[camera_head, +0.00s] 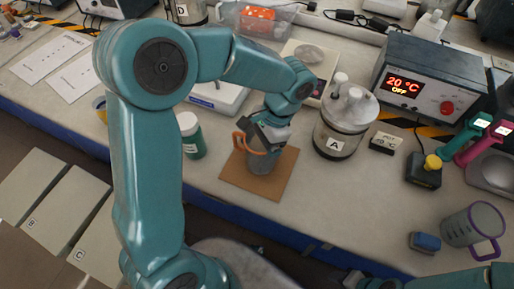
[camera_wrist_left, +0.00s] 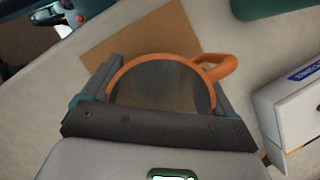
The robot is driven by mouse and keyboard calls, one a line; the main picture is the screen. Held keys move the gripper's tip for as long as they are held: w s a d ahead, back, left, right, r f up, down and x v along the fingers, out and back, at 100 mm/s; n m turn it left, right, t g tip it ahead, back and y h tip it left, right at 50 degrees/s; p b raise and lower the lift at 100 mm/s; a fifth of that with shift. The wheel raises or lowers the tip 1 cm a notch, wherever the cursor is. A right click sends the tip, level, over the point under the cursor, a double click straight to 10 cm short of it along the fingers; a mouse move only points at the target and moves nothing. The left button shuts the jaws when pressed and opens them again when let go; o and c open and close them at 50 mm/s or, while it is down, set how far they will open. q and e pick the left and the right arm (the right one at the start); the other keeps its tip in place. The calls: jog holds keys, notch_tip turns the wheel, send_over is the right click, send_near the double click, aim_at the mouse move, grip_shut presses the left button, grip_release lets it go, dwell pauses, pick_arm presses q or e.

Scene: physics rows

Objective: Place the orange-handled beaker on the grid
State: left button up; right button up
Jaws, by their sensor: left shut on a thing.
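The orange-handled beaker (camera_head: 270,173) is grey, with an orange rim and handle. My left gripper (camera_head: 268,134) is shut on it from above. In the left wrist view the beaker (camera_wrist_left: 160,85) sits between the two fingers, its handle pointing to the upper right. The beaker is over a brown square mat (camera_head: 235,176), which also shows in the wrist view (camera_wrist_left: 140,38). I cannot tell whether its base touches the mat. I cannot clearly make out a grid. Part of my right gripper (camera_head: 365,282) shows at the bottom edge of the head view; its fingers are unclear.
A green bottle (camera_head: 192,138) stands left of the mat. A vessel marked A (camera_head: 342,125) stands to the right, before a heater box reading 20 °C (camera_head: 425,82). A white scale (camera_head: 215,97) is behind.

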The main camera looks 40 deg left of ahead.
pick_arm(q)
jog(key=shift+f, duration=0.15)
jog(key=o, duration=0.8)
